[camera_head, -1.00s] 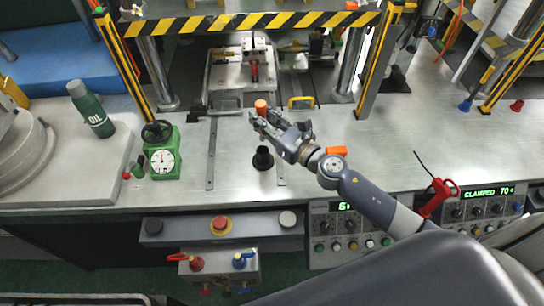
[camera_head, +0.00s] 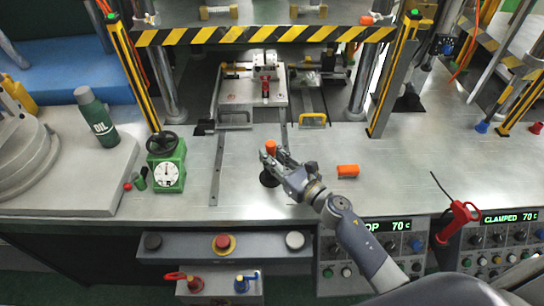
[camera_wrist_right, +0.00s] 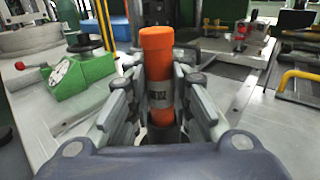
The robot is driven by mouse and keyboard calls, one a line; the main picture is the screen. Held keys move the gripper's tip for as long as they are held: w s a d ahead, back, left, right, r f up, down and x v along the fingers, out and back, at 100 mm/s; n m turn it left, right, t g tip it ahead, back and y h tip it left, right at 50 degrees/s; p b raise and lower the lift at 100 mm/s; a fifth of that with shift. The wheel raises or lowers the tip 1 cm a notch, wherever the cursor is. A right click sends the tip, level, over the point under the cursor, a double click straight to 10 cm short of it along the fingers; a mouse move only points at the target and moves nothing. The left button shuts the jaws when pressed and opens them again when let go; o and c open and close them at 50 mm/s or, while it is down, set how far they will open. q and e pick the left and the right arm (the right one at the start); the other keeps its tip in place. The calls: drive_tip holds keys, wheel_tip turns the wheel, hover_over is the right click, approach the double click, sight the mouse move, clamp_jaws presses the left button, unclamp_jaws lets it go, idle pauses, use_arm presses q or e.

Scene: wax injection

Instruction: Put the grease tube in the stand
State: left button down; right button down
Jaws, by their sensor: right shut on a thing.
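The orange grease tube (camera_head: 271,146) is upright in the jaws of my right gripper (camera_head: 270,158), its upper end sticking out above the fingers. I cannot tell whether the tube's lower end is inside the stand. My left gripper is not in view.
An orange cylinder (camera_head: 348,171) lies right of my gripper. A green gauge (camera_head: 167,165) and green oil bottle (camera_head: 97,118) stand at left. The press, with a striped guard (camera_head: 265,34), is behind. A red-handled tool (camera_head: 457,220) is at right. The bench between gauge and gripper is clear.

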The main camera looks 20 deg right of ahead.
drive_tip(key=shift+f, duration=0.15)
drive_tip(key=c, duration=1.4)
unclamp_jaws()
drive_tip(key=shift+c, duration=0.2)
drive_tip(key=shift+r, duration=0.25)
drive_tip(key=b+v, duration=0.3)
drive_tip(key=v, duration=0.9)
drive_tip(key=shift+f, duration=0.1)
